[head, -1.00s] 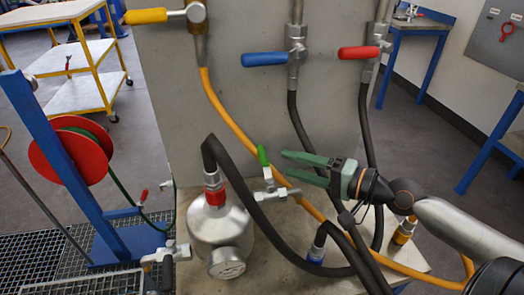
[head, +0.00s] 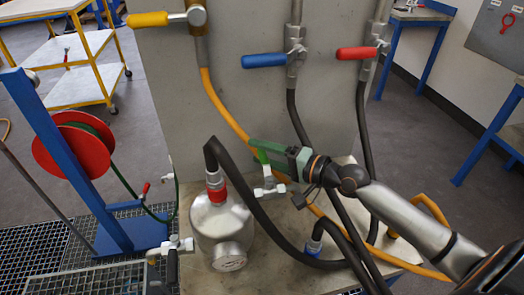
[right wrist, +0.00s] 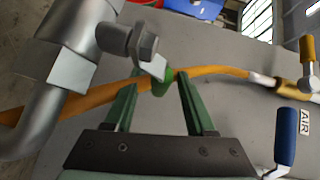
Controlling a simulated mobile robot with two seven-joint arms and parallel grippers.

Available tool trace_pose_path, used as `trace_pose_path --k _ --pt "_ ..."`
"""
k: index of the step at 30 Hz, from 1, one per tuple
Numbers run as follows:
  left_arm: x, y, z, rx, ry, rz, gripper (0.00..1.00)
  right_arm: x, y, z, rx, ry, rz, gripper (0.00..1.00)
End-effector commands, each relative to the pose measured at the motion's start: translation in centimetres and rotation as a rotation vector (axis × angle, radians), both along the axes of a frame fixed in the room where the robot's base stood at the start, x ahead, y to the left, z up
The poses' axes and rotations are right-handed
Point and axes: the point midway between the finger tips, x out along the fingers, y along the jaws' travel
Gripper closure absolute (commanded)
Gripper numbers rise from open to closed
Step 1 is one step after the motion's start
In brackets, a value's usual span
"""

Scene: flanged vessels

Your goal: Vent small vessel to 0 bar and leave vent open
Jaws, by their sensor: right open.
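The small silver vessel (head: 212,230) stands on the concrete block with a round gauge (head: 230,262) low on its front; its reading is too small to tell. A small valve (head: 270,190) sits on its right side, with a green handle (head: 263,156) pointing up. My right gripper (head: 259,149) is open at the green handle. In the right wrist view the green handle (right wrist: 163,82) stands between the two open fingers (right wrist: 158,95), near their tips, with gaps on both sides. My left gripper is not in view.
A black hose (head: 257,205) rises from the vessel's red-collared top and loops across the block. An orange hose (head: 224,108) passes behind my right gripper. Blue (head: 263,60), red (head: 358,53) and yellow (head: 147,19) valve handles sit above on the panel. A red hose reel (head: 75,150) stands left.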

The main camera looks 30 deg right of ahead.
Motion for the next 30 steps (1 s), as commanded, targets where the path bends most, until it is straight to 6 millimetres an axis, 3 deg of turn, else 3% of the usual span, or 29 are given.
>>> trace_pose_path --k 7,21,30 --pt "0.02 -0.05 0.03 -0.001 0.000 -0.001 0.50 0.03 0.01 0.00 0.000 0.000 0.000 0.46" --pt "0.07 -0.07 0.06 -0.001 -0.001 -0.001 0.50 0.02 -0.01 0.01 0.000 0.000 0.000 0.98" --pt "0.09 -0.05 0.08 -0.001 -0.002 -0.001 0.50 0.02 -0.01 0.01 0.000 0.000 0.000 1.00"
